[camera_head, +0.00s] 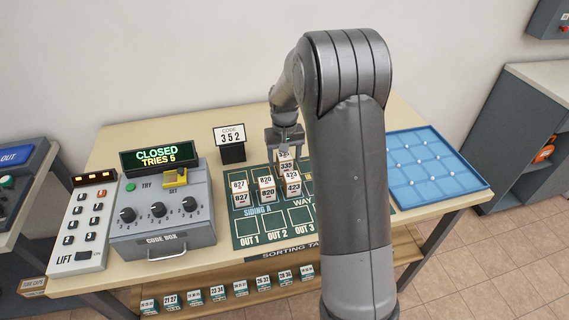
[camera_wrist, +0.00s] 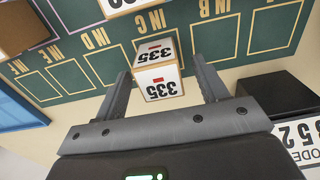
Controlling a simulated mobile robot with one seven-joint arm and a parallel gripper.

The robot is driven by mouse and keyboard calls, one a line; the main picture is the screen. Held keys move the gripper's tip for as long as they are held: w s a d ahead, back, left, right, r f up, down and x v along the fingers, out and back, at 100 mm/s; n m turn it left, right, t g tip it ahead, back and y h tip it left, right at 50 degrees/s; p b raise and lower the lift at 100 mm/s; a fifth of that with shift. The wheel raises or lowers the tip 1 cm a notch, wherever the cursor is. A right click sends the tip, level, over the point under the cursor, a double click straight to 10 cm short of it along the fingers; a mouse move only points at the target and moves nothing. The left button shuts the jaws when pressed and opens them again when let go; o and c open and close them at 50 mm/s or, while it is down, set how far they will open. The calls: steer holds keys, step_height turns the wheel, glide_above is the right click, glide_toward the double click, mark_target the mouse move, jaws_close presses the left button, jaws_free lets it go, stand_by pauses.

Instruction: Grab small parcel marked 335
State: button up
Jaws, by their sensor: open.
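The small parcel marked 335 (camera_wrist: 158,82) is a white-and-brown box with a red mark. In the wrist view it stands between the two fingers of my gripper (camera_wrist: 165,85), near their tips. The fingers are open, with gaps visible on both sides of the parcel. In the head view the parcel (camera_head: 286,166) shows among other parcels on the green sorting mat (camera_head: 245,222), with my gripper (camera_head: 284,148) just behind it. My arm hides the mat's right part.
Parcels marked 827 (camera_head: 240,192), 820 (camera_head: 267,189) and 423 (camera_head: 293,188) stand in front of 335. The code box (camera_head: 162,225) is at left, and a blue tray (camera_head: 435,165) at right.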

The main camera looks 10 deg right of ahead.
step_height(320, 180, down, 2)
steer(key=shift+f, duration=0.25)
steer(key=shift+c, duration=0.6)
steer(key=c, duration=1)
steer(key=shift+r, duration=0.15)
